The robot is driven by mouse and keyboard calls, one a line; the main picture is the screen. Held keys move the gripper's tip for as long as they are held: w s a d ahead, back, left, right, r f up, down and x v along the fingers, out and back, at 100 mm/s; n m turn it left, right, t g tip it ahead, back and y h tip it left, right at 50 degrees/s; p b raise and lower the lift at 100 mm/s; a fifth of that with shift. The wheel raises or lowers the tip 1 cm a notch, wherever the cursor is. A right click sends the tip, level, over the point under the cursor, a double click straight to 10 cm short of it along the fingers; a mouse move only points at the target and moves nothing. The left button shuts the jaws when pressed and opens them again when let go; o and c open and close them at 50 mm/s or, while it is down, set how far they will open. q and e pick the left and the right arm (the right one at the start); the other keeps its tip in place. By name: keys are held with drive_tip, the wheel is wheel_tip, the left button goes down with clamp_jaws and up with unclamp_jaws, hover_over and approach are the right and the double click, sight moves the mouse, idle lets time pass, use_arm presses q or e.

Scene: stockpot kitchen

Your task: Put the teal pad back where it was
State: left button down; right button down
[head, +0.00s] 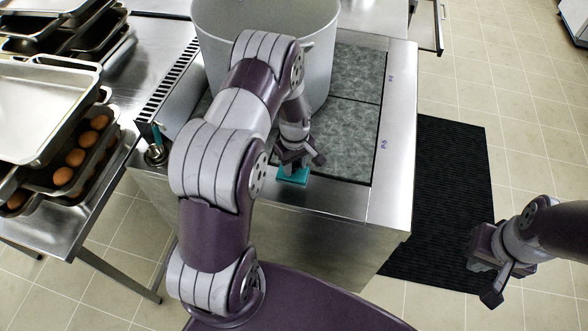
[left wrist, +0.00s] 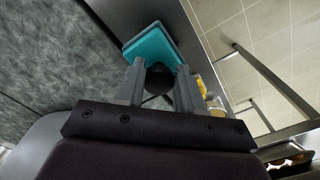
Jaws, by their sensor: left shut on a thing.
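The teal pad (head: 293,176) is at the front edge of the steel stove top, just in front of the grey cooking plates. My left gripper (head: 299,163) is directly above it and shut on it. In the left wrist view the teal pad (left wrist: 152,45) shows beyond the two fingers, with a dark rounded part between them. I cannot tell whether the pad rests on the steel or hangs slightly above it. My right gripper (head: 486,280) is open and empty, out over the floor at the right.
A large grey stockpot (head: 265,30) stands on the rear plates, close behind my left arm. A small metal holder with a teal-handled item (head: 155,140) is at the stove's left. Trays with brown eggs (head: 75,157) fill the left table. A black mat (head: 445,200) lies on the floor.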

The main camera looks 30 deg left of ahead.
sight(294, 171)
use_arm(q)
wheel_tip(294, 171, down, 5)
drive_tip(key=shift+r+p, duration=0.1)
drive_tip(key=shift+p, duration=0.75)
drive_tip(key=shift+s, duration=0.25)
drive_tip(key=shift+f, duration=0.3)
drive_tip(key=c, duration=0.7)
unclamp_jaws()
